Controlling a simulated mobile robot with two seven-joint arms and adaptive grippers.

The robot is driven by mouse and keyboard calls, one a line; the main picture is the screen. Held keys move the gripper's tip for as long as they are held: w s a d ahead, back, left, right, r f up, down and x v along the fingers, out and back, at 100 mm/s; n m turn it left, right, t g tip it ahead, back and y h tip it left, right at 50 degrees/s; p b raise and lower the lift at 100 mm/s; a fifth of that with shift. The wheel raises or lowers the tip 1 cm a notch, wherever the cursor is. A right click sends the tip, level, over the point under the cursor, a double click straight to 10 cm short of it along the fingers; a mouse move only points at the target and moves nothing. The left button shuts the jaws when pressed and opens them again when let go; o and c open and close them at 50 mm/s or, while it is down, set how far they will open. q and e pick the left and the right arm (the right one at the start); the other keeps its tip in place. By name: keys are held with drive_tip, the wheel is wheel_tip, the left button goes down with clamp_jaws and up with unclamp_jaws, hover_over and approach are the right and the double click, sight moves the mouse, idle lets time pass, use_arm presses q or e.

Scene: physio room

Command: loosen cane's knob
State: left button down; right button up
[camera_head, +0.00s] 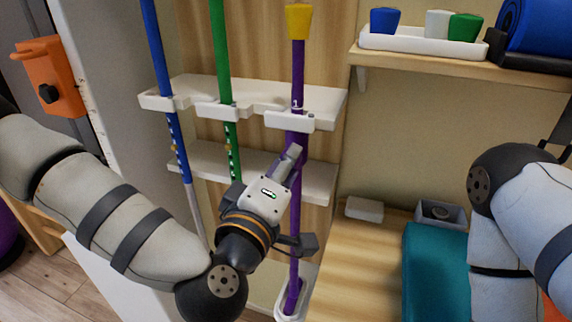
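A purple cane (298,70) with a yellow top (299,21) stands upright in the white rack, its foot in a white holder (291,304). A blue cane (159,60) and a green cane (220,50) stand to its left. My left gripper (300,197) is at the purple cane below the upper rack shelf. Its fingers are spread, one higher and one lower, both overlapping the cane in the picture. I cannot tell whether they touch it. I cannot clearly make out a knob on the cane. My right arm is at the right edge; its gripper is out of view.
The white rack (205,92) has two shelves behind the canes. At upper right, a white tray (420,42) holds blue, white and green pieces. A teal pad (433,270) and a grey box (440,213) lie on the wooden bench (360,262). An orange box (50,75) is at left.

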use_arm(q)
drive_tip(key=n+b, duration=0.1)
drive_tip(key=n, duration=2)
drive_tip(key=shift+f, duration=0.1)
use_arm(e)
drive_tip(key=shift+s+f+g, duration=0.3)
drive_tip(key=shift+s+f, duration=0.3)
drive_tip(key=shift+s, duration=0.1)
use_arm(q)
drive_tip(key=shift+n, duration=0.5)
drive_tip(key=c, duration=1.2)
unclamp_jaws()
